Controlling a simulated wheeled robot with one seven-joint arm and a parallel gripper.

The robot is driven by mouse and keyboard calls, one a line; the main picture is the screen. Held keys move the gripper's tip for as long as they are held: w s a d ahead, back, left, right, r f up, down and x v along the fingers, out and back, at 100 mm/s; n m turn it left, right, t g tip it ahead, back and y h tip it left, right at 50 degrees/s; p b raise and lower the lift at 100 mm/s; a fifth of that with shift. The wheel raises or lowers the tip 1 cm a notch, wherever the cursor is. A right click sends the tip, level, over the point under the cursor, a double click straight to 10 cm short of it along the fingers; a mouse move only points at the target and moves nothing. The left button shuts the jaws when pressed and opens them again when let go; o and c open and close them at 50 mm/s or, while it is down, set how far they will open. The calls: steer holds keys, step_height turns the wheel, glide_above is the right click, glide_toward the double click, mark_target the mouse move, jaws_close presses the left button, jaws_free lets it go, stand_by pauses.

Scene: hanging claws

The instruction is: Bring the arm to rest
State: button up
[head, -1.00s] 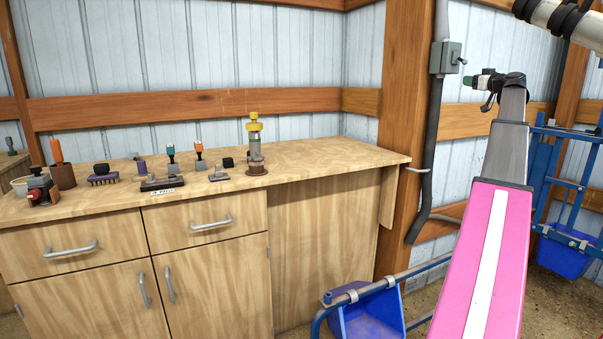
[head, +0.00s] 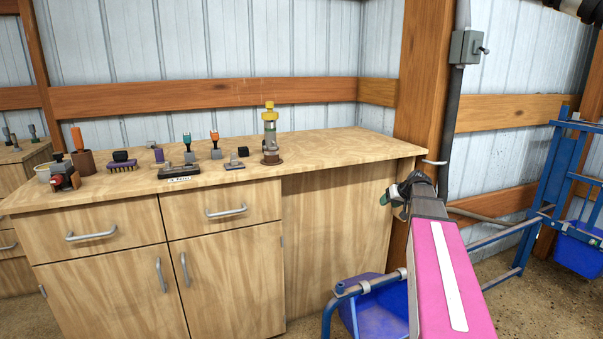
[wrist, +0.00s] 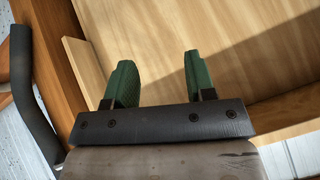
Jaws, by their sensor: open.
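My pink arm with a white stripe reaches up from the lower right of the head view. My gripper (head: 392,194) is at its far end, in front of the right end of the wooden workbench (head: 340,230). In the wrist view, the two green fingers of my gripper (wrist: 158,80) stand wide apart with nothing between them. Wood panelling of the bench lies beyond them, and I cannot tell the exact distance.
Several tools and brushes and a yellow-topped bottle (head: 270,135) stand on the bench. A blue bin (head: 375,308) in a blue frame is below my arm. A wooden post (head: 425,95) and a grey switch box (head: 467,47) are behind it. Another blue bin (head: 578,250) is at right.

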steer(key=s+a+f+g+h, duration=0.1)
steer(key=s+a+f+g, duration=0.1)
steer(key=s+a+f, duration=0.3)
steer(key=s+a+f+m+g+h, duration=0.1)
steer(key=s+a+f+g+h, duration=0.1)
steer(key=s+a+f, duration=0.4)
steer(key=s+a+f+g+h, duration=0.1)
steer(key=s+a+f+g, duration=0.2)
steer(key=s+f, duration=0.8)
steer(key=s+a, duration=0.2)
steer(key=s, duration=0.3)
steer(key=shift+s+a, duration=0.35)
steer(key=shift+s, duration=0.05)
